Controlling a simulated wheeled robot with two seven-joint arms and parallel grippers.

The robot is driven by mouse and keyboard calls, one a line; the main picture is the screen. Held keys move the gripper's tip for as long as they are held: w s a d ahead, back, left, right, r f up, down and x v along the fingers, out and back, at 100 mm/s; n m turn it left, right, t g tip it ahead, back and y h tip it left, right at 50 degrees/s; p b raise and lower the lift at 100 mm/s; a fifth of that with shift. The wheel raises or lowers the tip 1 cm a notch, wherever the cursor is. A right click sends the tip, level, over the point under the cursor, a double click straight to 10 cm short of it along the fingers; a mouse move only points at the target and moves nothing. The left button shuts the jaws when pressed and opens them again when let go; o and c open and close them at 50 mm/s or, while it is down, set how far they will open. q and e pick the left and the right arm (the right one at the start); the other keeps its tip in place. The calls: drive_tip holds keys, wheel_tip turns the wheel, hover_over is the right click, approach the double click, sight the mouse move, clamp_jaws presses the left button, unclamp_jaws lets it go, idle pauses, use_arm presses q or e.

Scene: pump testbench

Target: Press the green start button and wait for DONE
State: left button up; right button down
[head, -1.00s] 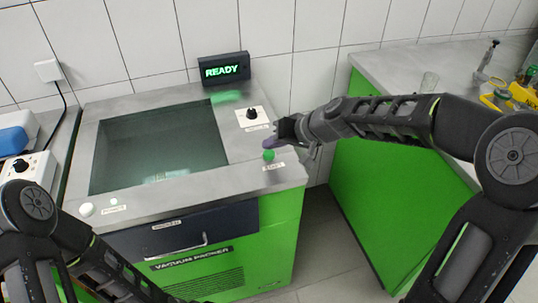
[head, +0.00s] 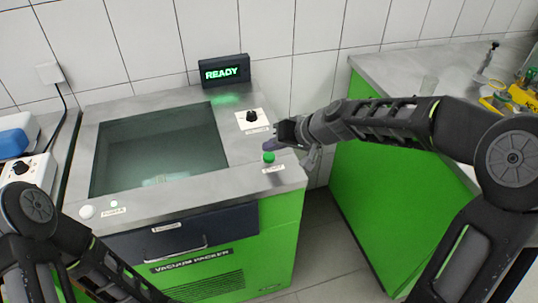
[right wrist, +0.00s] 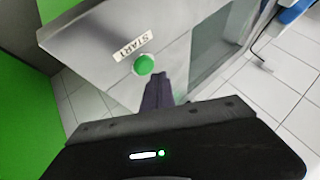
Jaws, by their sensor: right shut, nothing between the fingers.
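The green start button (head: 268,157) sits on the right front of the vacuum packer's steel top (head: 240,178), above a START label. It also shows in the right wrist view (right wrist: 144,65). My right gripper (head: 268,146) is shut and empty. Its fingertips are just behind the button in the head view and beside it in the right wrist view (right wrist: 158,88); I cannot tell whether they touch it. The display (head: 224,70) at the back of the packer reads READY in green. My left arm shows at the lower left, but its gripper is out of view.
A black knob (head: 252,117) stands on the packer behind the button. A dark glass lid (head: 160,150) fills the middle. A white power button (head: 87,211) is at the front left. A green-sided bench (head: 375,180) stands right, across a floor gap.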

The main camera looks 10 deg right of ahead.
sight(272, 157)
idle(0.8)
drive_tip(key=shift+f+b, duration=0.45)
drive_tip(key=shift+b, duration=0.2)
drive_tip(key=shift+f+b, duration=0.5)
drive_tip(key=shift+b, duration=0.15)
idle(0.6)
drive_tip(key=shift+r, duration=0.1)
drive_tip(key=shift+r+p, duration=0.6)
drive_tip(key=shift+r, duration=0.25)
drive_tip(key=shift+r+p, duration=1.75)
drive_tip(key=shift+r, duration=0.8)
drive_tip(key=shift+f, duration=0.1)
